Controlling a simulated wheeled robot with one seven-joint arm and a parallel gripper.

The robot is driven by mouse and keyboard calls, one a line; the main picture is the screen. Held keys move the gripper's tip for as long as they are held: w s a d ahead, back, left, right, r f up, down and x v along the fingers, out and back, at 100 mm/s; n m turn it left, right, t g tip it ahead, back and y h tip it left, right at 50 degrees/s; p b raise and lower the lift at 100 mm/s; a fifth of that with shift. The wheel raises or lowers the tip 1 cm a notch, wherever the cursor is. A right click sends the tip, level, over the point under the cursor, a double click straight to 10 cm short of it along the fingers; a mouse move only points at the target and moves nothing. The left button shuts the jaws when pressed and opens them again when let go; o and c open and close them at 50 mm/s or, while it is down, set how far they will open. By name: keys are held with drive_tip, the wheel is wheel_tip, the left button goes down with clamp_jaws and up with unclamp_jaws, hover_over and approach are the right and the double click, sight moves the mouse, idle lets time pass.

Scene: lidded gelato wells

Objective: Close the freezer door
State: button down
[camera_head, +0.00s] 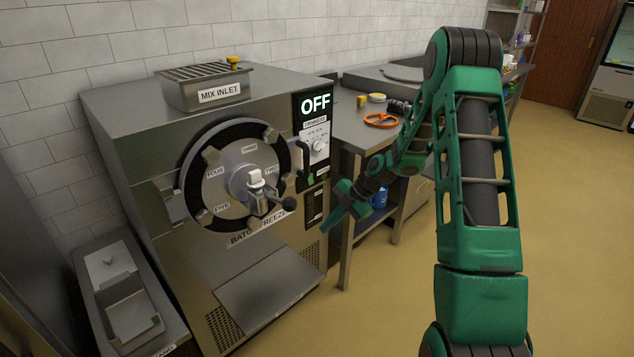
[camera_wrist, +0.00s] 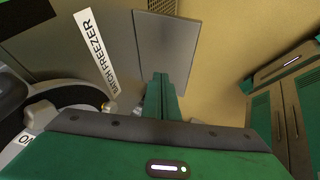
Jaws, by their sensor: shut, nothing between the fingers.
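The batch freezer (camera_head: 135,170) is a steel machine against the tiled wall, with a lit "OFF" display (camera_head: 316,103). Its round door (camera_head: 225,172) sits on the front face with a black rim and numbered lugs. A hinge bracket shows at the door's left and a dark handle (camera_head: 302,160) at its right. I cannot tell whether the door is fully seated. My gripper (camera_head: 333,222) is to the right of the door, in front of the machine's right edge, apart from it. In the wrist view its green fingers (camera_wrist: 163,97) are together and empty; part of the door edge shows at left.
A mix inlet hopper (camera_head: 203,88) sits on top. A steel drip shelf (camera_head: 270,290) juts out below the door; it also shows in the wrist view (camera_wrist: 168,45). A counter (camera_head: 350,125) with an orange ring (camera_head: 381,121) stands at right. Open floor lies right.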

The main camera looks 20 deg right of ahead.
drive_tip(key=s+d+r+m+t+y, duration=0.25)
drive_tip(key=d+r+m+t, duration=0.55)
drive_tip(key=r+m+t, duration=0.6)
drive_tip(key=w+a+f, duration=0.1)
drive_tip(key=w+a, duration=0.2)
drive_tip(key=w, duration=0.3)
drive_tip(key=w+a+f+m+g, duration=0.1)
drive_tip(key=w+a+f, duration=0.1)
drive_tip(key=w+a, duration=0.2)
drive_tip(key=shift+w+a+m, duration=0.2)
drive_tip(key=shift+w+m, duration=0.1)
drive_tip(key=shift+w, duration=0.7)
drive_tip(key=shift+w+a, duration=0.1)
drive_tip(key=shift+w, duration=0.55)
